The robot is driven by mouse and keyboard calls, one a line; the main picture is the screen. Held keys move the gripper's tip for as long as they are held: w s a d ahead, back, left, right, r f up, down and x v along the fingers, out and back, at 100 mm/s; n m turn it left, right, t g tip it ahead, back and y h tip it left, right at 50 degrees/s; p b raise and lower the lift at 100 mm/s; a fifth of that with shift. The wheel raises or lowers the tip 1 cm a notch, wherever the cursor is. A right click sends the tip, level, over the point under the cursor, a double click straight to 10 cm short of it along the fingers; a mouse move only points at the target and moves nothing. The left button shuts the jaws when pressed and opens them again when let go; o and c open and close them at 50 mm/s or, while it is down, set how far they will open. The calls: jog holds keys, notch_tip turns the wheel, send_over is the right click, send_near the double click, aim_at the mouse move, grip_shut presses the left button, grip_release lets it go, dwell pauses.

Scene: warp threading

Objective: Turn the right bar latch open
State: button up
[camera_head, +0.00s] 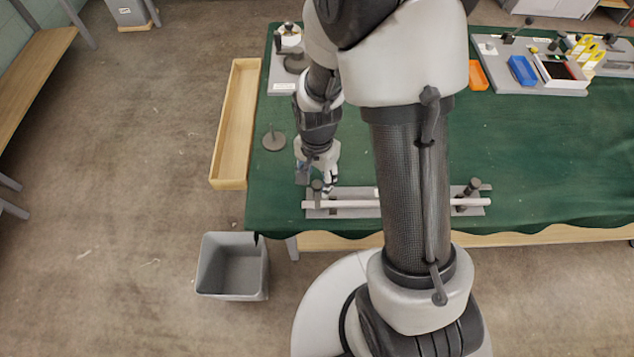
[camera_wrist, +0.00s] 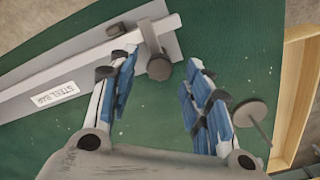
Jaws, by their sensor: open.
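A pale steel bar (camera_head: 345,204) lies on a grey base plate (camera_head: 478,211) along the table's near edge. One dark-knobbed latch (camera_head: 317,187) stands at the bar's left end in the head view, another latch (camera_head: 469,188) at its right end. My gripper (camera_head: 328,187) is beside the left-end latch. The other latch is out of the wrist view.
A long wooden tray (camera_head: 233,125) runs along the table's left side. A dark round stand (camera_head: 274,141) is on the green cloth near my gripper. A grey bin (camera_head: 232,268) is on the floor. Blue and orange boxes stand at the back right. The table's middle right is clear.

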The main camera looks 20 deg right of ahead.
jog(key=shift+f, duration=0.75)
jog(key=shift+c, duration=0.2)
jog(key=c, duration=1)
